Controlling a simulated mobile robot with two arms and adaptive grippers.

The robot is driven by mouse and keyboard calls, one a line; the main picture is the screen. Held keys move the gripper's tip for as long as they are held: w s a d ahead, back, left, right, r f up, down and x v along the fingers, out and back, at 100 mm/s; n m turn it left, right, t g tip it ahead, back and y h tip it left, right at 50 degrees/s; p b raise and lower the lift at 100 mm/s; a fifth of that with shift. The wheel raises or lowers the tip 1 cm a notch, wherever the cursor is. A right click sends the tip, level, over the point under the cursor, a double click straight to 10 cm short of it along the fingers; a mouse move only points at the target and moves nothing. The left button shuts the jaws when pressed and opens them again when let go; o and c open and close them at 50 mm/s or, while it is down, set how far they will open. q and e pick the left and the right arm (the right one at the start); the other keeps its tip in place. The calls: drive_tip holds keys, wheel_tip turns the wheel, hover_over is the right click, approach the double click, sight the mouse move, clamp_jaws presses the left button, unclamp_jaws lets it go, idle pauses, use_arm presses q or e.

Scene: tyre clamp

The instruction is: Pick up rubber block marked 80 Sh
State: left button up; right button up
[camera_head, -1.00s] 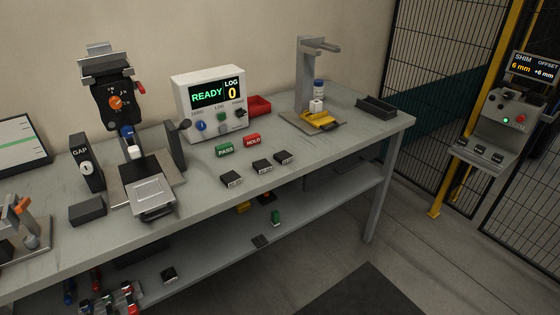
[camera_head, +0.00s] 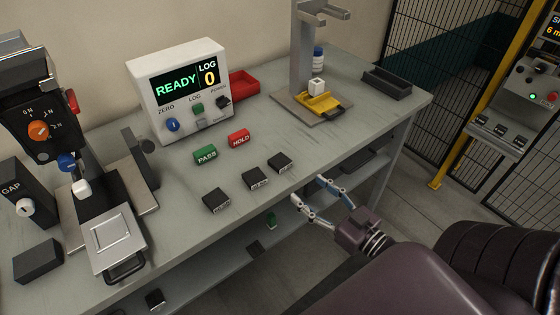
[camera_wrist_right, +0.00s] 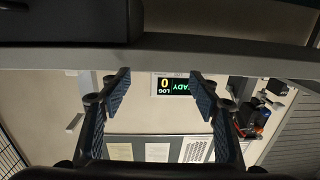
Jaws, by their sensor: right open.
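Three small black rubber blocks stand in a row near the front edge of the grey bench: a left one (camera_head: 216,200), a middle one (camera_head: 255,179) and a right one (camera_head: 280,162). Each has a pale label on its front face, too small to read, so I cannot tell which is marked 80 Sh. My right gripper (camera_head: 308,190) is open and empty, just off the bench's front edge, to the right of the right block and apart from it. Its spread fingers also show in the right wrist view (camera_wrist_right: 159,82), with nothing between them. My left gripper is not in view.
Behind the blocks lie a green PASS block (camera_head: 205,155) and a red HOLD block (camera_head: 238,138). The display box (camera_head: 180,88) reads READY, LOG 0. A stand with a yellow tray (camera_head: 318,103) and a dark bin (camera_head: 387,83) stand farther back. A clamp device (camera_head: 112,240) stands left.

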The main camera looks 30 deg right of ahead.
sight(280, 161)
drive_tip(key=w, duration=0.2)
drive_tip(key=w+r, duration=0.1)
drive_tip(key=w, duration=0.1)
drive_tip(key=w+a+p, duration=0.1)
drive_tip(key=w, duration=0.1)
drive_tip(key=shift+a+r, duration=0.1)
drive_tip(key=shift+r, duration=0.3)
drive_tip(key=shift+w+f, duration=0.1)
drive_tip(key=shift+w, duration=0.55)
drive_tip(key=w, duration=0.2)
drive_tip(key=w+p, duration=0.1)
drive_tip(key=shift+w+a+r, duration=0.15)
drive_tip(key=shift+w+r, duration=0.05)
drive_tip(key=shift+w, duration=0.15)
drive_tip(key=shift+w+a+f, duration=0.1)
drive_tip(key=shift+w, duration=0.55)
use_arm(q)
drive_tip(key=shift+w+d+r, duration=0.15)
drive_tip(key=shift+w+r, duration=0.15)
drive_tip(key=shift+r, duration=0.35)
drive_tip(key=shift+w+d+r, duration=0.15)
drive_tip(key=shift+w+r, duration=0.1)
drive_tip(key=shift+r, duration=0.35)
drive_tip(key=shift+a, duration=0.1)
use_arm(e)
drive_tip(key=c, duration=1.3)
